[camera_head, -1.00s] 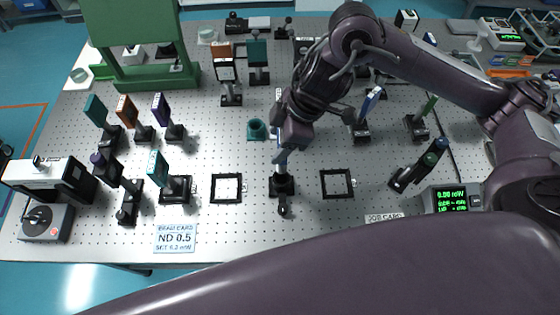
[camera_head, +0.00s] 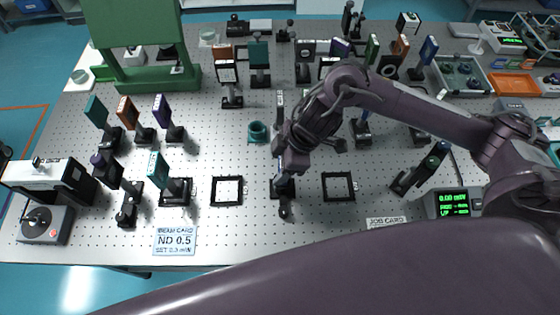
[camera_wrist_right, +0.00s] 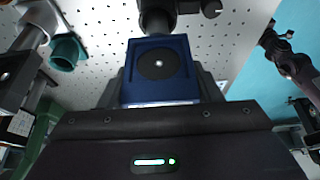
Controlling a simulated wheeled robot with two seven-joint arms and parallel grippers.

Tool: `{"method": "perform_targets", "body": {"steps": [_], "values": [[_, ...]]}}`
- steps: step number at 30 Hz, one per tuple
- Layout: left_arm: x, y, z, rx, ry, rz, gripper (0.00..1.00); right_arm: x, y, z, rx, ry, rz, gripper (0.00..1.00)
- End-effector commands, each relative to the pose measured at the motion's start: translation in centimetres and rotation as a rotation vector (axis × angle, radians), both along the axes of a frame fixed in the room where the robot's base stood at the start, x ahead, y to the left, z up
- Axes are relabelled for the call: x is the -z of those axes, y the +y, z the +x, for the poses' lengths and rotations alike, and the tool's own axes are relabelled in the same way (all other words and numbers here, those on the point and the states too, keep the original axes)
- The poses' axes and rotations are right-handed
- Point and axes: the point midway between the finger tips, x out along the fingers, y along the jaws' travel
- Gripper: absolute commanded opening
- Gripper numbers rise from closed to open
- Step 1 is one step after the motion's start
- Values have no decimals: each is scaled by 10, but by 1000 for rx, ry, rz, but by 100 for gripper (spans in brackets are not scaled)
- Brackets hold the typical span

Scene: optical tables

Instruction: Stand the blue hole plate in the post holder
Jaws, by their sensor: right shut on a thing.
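The blue hole plate (camera_wrist_right: 178,90), a dark blue square with a black disc and a small bright centre hole, is between the fingers of my right gripper (camera_wrist_right: 160,92) in the right wrist view. The right gripper is shut on it. The black post holder (camera_wrist_right: 157,18) is just beyond the plate's far edge there; I cannot tell whether the plate's post is inside it. In the head view my right gripper (camera_head: 283,166) is low over the post holder (camera_head: 284,190) and hides most of the plate. My left gripper is not in view.
Black square frames lie left (camera_head: 227,191) and right (camera_head: 339,187) of the holder. A teal cup (camera_head: 257,131) stands behind it. A teal plate on a mount (camera_head: 158,170) stands further left, and a power meter (camera_head: 454,204) at right. Perforated table shows between them.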

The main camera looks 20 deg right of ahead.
Motion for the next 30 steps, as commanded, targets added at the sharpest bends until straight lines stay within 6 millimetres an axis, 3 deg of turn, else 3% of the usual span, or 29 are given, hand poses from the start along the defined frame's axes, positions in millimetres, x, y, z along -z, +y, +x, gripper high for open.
{"method": "perform_targets", "body": {"steps": [2, 3, 8, 20, 30], "values": [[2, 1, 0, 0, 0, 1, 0, 3, 0, 0, 1, 0, 1, 28], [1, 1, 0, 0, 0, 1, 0, 3, 0, 0, 1, 0, 0, 61], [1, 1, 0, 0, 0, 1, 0, 3, 0, 0, 1, 0, 0, 80], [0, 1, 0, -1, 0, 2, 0, -7, -3, 0, 1, -2, 1, 80], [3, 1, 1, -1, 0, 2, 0, -73, -29, -6, 1, -7, -3, 80]]}}
